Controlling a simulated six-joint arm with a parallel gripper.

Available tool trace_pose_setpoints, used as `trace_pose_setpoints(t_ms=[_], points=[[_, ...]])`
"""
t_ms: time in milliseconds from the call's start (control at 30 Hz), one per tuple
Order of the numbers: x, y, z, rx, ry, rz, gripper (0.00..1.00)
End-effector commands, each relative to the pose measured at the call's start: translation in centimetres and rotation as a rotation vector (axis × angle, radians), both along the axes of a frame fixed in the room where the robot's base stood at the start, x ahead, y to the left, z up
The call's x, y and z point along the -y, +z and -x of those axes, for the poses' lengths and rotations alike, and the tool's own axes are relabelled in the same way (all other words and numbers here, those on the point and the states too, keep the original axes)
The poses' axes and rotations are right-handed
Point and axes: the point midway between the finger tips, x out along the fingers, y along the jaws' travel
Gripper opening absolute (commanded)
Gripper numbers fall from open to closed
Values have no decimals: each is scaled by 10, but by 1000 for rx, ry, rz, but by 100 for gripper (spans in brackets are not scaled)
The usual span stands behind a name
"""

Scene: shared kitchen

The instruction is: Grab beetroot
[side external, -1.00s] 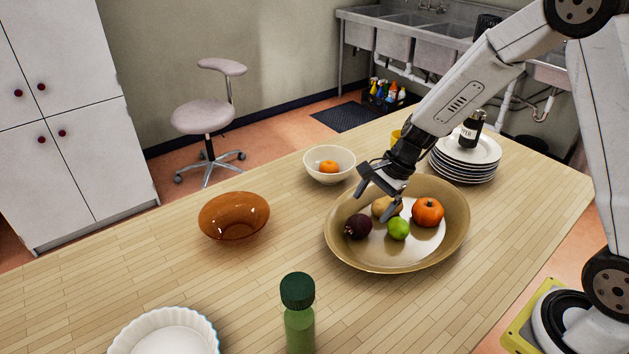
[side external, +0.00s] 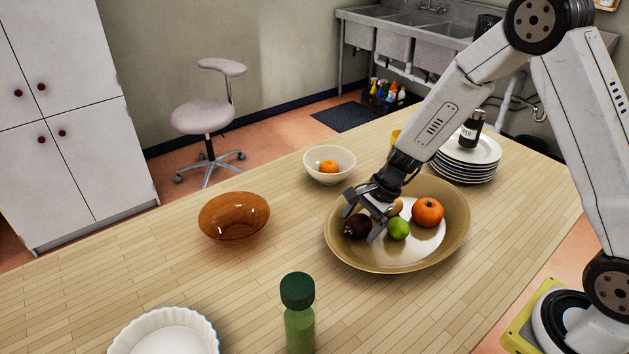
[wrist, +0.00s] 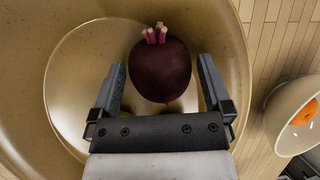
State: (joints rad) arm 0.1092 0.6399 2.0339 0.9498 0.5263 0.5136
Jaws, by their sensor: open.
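The beetroot (side external: 358,227) is dark purple and lies at the left side of the large tan bowl (side external: 452,240). In the wrist view the beetroot (wrist: 160,70) shows pink stem stubs and sits between the finger lines, a little beyond the fingertips. My gripper (side external: 362,222) is open, with a finger on either side of the beetroot in the side view. I cannot tell whether a finger touches it. A green lime (side external: 398,229) and an orange pumpkin-like vegetable (side external: 428,212) lie in the same bowl. A yellowish item (side external: 397,206) is mostly hidden behind my gripper.
A small cream bowl (side external: 318,175) with an orange fruit (side external: 328,167) stands behind the large bowl. An amber bowl (side external: 234,217) is to the left. A green bottle (side external: 299,325) and a white fluted dish (side external: 120,340) are in front. Stacked plates (side external: 465,170) hold a pepper bottle (side external: 471,128).

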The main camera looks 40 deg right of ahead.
Motion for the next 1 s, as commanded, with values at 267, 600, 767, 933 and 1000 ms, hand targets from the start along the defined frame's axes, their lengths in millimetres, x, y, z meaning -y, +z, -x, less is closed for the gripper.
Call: trace_pose_setpoints(t_ms=[267,600,767,933,1000], points=[[0,0,0,0,0,0,100],[0,0,0,0,0,0,52],[0,0,0,0,0,0,16],[0,0,0,0,0,0,16],[0,1,0,1,1,0,16]])
